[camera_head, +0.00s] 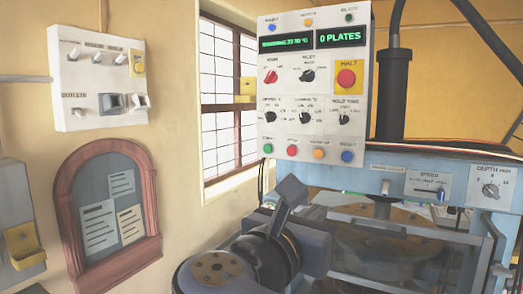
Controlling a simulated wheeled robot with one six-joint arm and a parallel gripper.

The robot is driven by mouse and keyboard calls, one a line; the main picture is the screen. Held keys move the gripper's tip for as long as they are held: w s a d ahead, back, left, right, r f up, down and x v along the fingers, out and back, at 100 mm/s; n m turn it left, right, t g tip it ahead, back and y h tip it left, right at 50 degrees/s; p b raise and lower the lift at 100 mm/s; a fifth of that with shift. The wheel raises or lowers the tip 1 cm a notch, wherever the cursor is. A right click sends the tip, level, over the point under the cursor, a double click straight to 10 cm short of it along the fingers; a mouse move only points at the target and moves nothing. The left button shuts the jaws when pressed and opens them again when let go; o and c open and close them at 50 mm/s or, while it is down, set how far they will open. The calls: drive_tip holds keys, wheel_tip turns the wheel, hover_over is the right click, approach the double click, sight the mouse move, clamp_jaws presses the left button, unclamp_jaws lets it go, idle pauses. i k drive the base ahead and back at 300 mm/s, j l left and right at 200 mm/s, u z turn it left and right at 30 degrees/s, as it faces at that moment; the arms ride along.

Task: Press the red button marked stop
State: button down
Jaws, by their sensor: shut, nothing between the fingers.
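The small red button (292,151) is in the bottom row of the white control panel (318,22), between a green button and an orange one. The tiny label above it is too blurred to read. My gripper (291,190) is shut and empty. It appears below this button row, apart from the button in the picture. The gap in depth cannot be judged from this one view. A larger red mushroom button (346,78) on a yellow plate marked HALT is higher up on the panel's right.
The green button (268,148), orange button (318,154) and blue button (347,156) share the row. Several knobs sit above. The blue press machine (395,178) stands behind my arm at right. A switch box (97,85) and noticeboard (110,208) hang at left.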

sight(292, 150)
drive_tip(key=i+u, duration=0.2)
drive_tip(key=i, duration=0.75)
